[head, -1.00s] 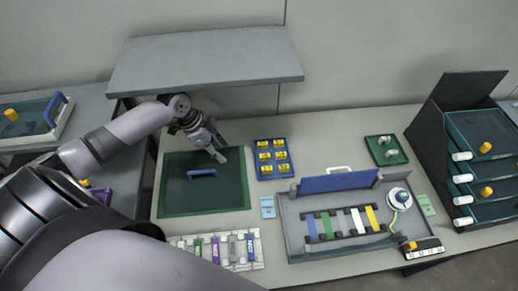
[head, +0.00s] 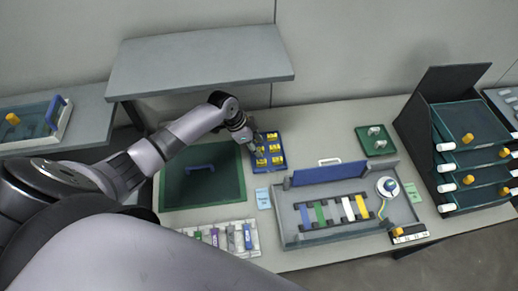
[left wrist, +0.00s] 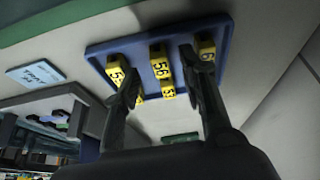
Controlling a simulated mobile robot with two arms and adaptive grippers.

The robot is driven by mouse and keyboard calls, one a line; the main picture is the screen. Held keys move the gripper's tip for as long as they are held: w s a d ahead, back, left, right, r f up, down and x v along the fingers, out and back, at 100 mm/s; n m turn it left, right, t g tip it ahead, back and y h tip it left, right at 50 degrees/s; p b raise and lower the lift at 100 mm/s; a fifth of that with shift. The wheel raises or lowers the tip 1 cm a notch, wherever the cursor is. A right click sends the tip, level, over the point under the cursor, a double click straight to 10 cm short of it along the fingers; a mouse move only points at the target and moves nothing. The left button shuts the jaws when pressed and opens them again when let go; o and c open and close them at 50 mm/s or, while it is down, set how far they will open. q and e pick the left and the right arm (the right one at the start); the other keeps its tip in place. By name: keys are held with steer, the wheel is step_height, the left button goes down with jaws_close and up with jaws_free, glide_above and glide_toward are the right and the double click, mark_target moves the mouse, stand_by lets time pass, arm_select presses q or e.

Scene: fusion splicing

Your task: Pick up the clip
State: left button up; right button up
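Several yellow numbered clips sit on a blue tray (head: 284,165) right of the green mat in the head view; one clip (head: 277,160) is at its near right. My left gripper (head: 253,147) is over the tray's left side and hides part of it. In the left wrist view the left gripper (left wrist: 160,66) is open, its two dark fingers apart. A yellow clip (left wrist: 159,66) marked 56 appears between the fingers. Another clip (left wrist: 116,72) is by the left finger and one (left wrist: 206,48) by the right finger. I cannot tell whether any finger touches a clip.
A grey work tray (head: 300,240) with coloured strips stands to the right. A grey shelf (head: 200,60) overhangs the back left. A dark drawer rack (head: 420,130) is at the right.

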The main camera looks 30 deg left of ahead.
arm_select(q)
steer(key=shift+x, duration=0.85)
steer(key=c, duration=0.8)
